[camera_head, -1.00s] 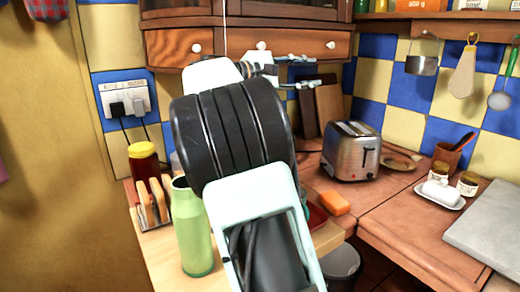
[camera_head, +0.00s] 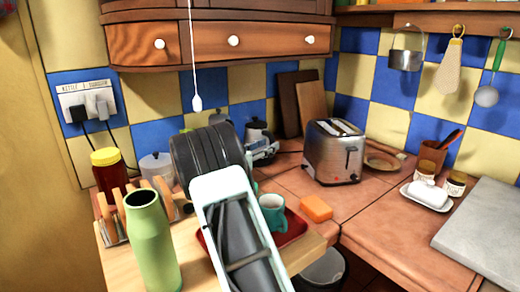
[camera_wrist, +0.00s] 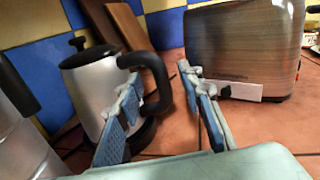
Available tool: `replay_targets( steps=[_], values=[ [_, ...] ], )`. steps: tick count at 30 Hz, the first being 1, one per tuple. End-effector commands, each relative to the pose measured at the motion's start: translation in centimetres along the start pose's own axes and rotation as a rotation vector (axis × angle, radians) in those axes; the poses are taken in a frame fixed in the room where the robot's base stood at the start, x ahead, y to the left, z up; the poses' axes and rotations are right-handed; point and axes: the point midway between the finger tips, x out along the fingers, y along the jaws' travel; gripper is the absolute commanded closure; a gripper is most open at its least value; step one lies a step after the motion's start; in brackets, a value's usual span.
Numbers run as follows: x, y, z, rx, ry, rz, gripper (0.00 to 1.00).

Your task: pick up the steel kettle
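The steel kettle (camera_wrist: 92,88) stands upright on the counter in the wrist view, with a black lid knob and a black handle on its right side. In the head view the kettle (camera_head: 257,132) is at the back, partly hidden by my arm. My gripper (camera_wrist: 160,77) is open. Its left finger overlaps the kettle's body in the picture, and its right finger is right of the handle. The handle appears between the fingers; I cannot tell how deep it sits. In the head view my gripper (camera_head: 263,150) is just in front of the kettle.
A steel toaster (camera_head: 333,152) stands close to the right of my gripper. A green bottle (camera_head: 152,240), a toast rack (camera_head: 112,222) and a teal mug (camera_head: 272,212) on a red tray are nearer. An orange sponge (camera_head: 316,208) lies on the counter. Boards (camera_head: 300,103) lean behind.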

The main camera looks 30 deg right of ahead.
Motion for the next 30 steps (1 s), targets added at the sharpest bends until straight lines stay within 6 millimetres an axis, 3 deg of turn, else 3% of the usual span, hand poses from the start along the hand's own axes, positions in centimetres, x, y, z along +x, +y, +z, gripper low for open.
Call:
replay_targets(
  steps=[6,15,24,30],
  values=[
    [3.0,0.0,-0.4,0.002,0.000,-0.002,0.66],
    [3.4,0.0,-0.3,0.002,0.000,-0.001,0.67],
    [3.4,-0.1,-0.2,0.002,0.000,-0.001,1.00],
    [3.4,-0.1,-0.2,0.002,0.000,-0.002,1.00]
  ],
)
